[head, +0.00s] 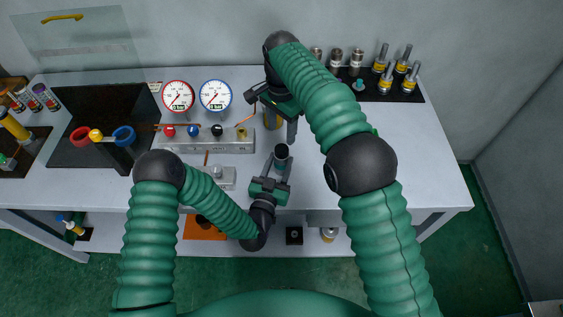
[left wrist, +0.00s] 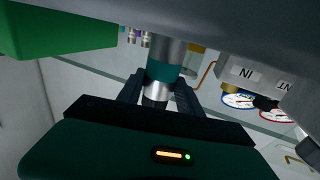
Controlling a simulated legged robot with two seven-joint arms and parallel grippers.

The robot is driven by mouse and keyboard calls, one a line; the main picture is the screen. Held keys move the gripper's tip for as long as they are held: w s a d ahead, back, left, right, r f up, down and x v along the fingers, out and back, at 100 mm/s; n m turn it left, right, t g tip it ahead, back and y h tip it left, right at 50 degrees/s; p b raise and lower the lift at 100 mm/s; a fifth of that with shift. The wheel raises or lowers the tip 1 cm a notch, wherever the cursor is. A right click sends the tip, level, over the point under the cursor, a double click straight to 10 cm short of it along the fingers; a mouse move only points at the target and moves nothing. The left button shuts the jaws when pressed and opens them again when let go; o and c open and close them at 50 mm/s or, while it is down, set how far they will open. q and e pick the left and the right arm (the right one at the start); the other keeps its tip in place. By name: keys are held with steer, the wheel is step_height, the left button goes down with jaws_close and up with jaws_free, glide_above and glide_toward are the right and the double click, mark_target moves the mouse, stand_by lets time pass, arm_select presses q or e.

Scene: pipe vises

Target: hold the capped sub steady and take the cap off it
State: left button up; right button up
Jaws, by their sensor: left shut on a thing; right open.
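My left gripper (head: 277,168) is shut on a grey metal cylinder with a teal band, which I take for the capped sub (head: 281,152). The sub stands about upright above the table, its dark round top facing the head camera. In the left wrist view the sub (left wrist: 164,70) sits between the fingers, with silver above and below the teal band and a dark lower end. I cannot tell which part is the cap. My right gripper (head: 271,112) is open, farther back and apart from the sub. A brass-coloured cylinder (head: 272,119) shows between its fingers; contact is unclear.
A grey valve manifold (head: 207,144) with two gauges (head: 197,96) stands left of the sub. A grey block (head: 217,179) is nearer. A black mat (head: 345,84) at the back right carries silver and yellow-banded fittings.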

arm_select(q)
steer(key=shift+a, duration=0.15)
jaws_close()
arm_select(e)
steer(key=shift+a, duration=0.15)
arm_select(q)
steer(key=shift+a, duration=0.15)
arm_select(e)
steer(key=shift+a, duration=0.15)
